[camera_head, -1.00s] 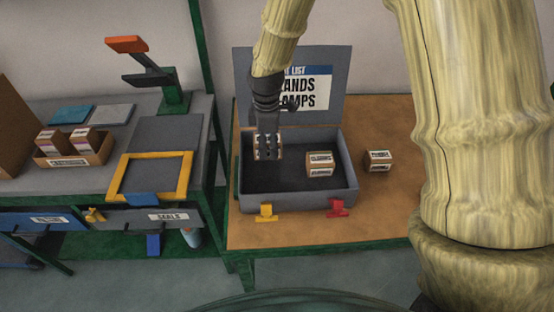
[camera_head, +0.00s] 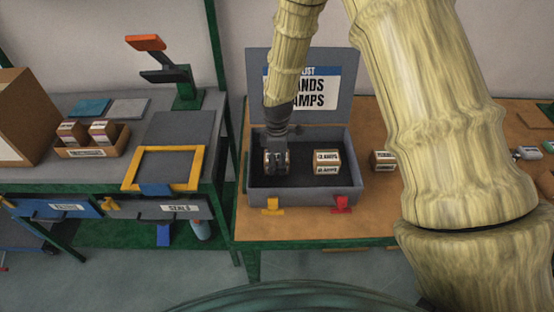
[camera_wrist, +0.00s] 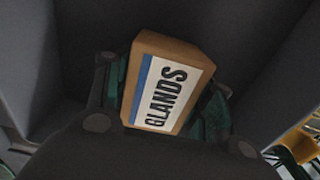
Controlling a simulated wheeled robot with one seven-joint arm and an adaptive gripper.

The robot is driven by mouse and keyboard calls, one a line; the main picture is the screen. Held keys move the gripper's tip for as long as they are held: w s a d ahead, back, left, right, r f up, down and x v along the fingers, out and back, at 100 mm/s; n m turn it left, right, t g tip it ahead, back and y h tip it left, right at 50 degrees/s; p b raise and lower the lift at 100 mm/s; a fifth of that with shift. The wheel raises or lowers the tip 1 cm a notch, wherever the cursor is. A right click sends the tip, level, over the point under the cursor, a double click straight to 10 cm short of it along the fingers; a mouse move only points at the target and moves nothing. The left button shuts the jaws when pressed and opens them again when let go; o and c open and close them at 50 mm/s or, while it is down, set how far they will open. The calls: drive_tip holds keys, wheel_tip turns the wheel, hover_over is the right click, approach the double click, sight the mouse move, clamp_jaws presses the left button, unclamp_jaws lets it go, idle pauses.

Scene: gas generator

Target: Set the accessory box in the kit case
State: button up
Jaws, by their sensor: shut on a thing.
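The grey kit case (camera_head: 290,188) stands open on the wooden table, its lid raised with a printed list reading "...ANDS" and "...AMPS". A box labelled "CLAMPS" (camera_head: 327,161) sits inside its right half. My gripper (camera_head: 277,163) is down in the left half of the case. In the wrist view my gripper (camera_wrist: 168,125) is shut on a small brown box labelled "GLANDS" (camera_wrist: 165,85), which has a white and blue label and sits tilted in the picture. In the head view the gripper mostly hides this box. I cannot tell whether it touches the case floor.
Another small labelled box (camera_head: 384,160) stands right of the case, partly behind my arm. Yellow (camera_head: 272,205) and red (camera_head: 342,203) latches are on the case front. The left bench holds a yellow frame (camera_head: 195,170), a press (camera_head: 170,73) and a tray of boxes (camera_head: 80,152).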

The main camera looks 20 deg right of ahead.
sight(277, 157)
drive_tip(key=shift+s+r, duration=0.2)
drive_tip(key=shift+s, duration=0.05)
drive_tip(key=shift+f, duration=0.15)
drive_tip(key=o, duration=1.1)
drive_tip(key=shift+w, duration=0.1)
drive_tip(key=shift+r+b, duration=1.6)
drive_tip(key=shift+r, duration=4.5)
